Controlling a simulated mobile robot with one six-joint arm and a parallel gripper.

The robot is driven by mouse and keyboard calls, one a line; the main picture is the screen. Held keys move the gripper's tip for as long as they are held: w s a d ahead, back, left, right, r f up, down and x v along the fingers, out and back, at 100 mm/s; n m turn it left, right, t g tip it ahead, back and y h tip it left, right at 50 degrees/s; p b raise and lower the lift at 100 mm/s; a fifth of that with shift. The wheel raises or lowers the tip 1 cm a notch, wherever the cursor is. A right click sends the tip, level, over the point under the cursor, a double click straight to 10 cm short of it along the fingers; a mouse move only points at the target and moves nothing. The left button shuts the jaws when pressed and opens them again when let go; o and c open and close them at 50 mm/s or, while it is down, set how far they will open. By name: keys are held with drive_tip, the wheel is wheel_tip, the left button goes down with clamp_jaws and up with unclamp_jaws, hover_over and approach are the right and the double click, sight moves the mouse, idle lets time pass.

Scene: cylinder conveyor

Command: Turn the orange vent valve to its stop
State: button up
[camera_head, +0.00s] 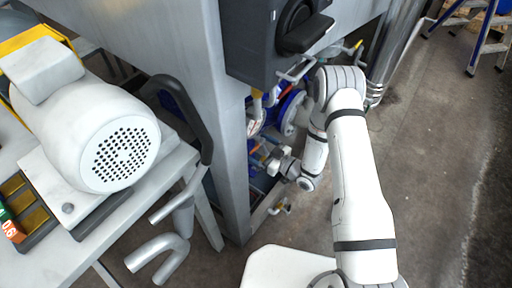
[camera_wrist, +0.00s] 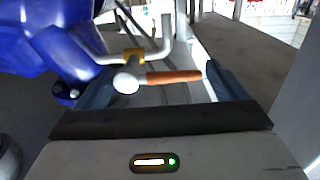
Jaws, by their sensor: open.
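The orange vent valve handle (camera_wrist: 174,77) shows in the wrist view as a short orange lever. It points right from a round pale hub (camera_wrist: 126,82). My gripper (camera_wrist: 158,73) is open, with one finger left of the hub and the other just right of the lever's tip. The lever lies across the gap between the fingers; I cannot tell whether either finger touches it. In the head view my gripper (camera_head: 275,162) reaches in among the pipework behind the grey post, and I cannot make out the valve handle for certain there.
A bent metal pipe with a yellow fitting (camera_wrist: 133,55) runs just beyond the lever. A large blue body (camera_wrist: 50,40) stands close on the left. In the head view a grey post (camera_head: 228,150) and a dark switch box (camera_head: 262,45) stand near my arm. Open floor (camera_head: 425,150) lies right.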

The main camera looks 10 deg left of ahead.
drive_tip(key=shift+w+a, duration=0.15)
drive_tip(key=shift+a, duration=0.3)
drive_tip(key=shift+c, duration=0.2)
drive_tip(key=c, duration=1.2)
drive_tip(key=shift+a, duration=0.1)
drive_tip(key=shift+c, duration=0.2)
